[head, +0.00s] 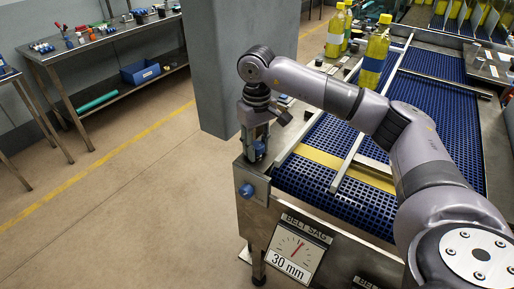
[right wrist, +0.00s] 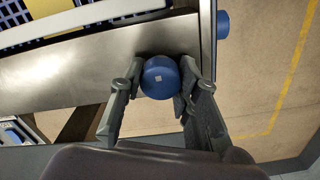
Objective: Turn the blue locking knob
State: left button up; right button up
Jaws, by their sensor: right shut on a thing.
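My right gripper (head: 256,152) points down at the near left corner of the conveyor. It is shut on a blue knob (right wrist: 160,76) with a small pale square on its face; in the right wrist view one finger is on each side of it. This knob sits on the metal side rail (right wrist: 100,75). In the head view it shows partly, between the fingers (head: 260,147). A second blue knob (head: 246,189) sticks out of the conveyor's end just below; it also shows in the right wrist view (right wrist: 222,24). My left gripper is out of view.
The blue conveyor belt (head: 334,197), with a pale divider rail (head: 362,128) along it, lies right of the gripper. A "BELT SAG" gauge (head: 294,250) is on the front panel. Yellow bottles (head: 375,52) stand farther back. A grey pillar (head: 232,60) stands behind; the left floor is clear.

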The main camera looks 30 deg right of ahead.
aim_at(257, 144)
jog(key=shift+s+f, duration=0.1)
jog(key=shift+f, duration=0.1)
dwell(0.3)
jog(key=o, duration=1.2)
jog(key=shift+r, duration=0.1)
jog(key=shift+r, duration=0.3)
notch_tip(257, 144, up, 11)
jog(key=shift+r, duration=0.2)
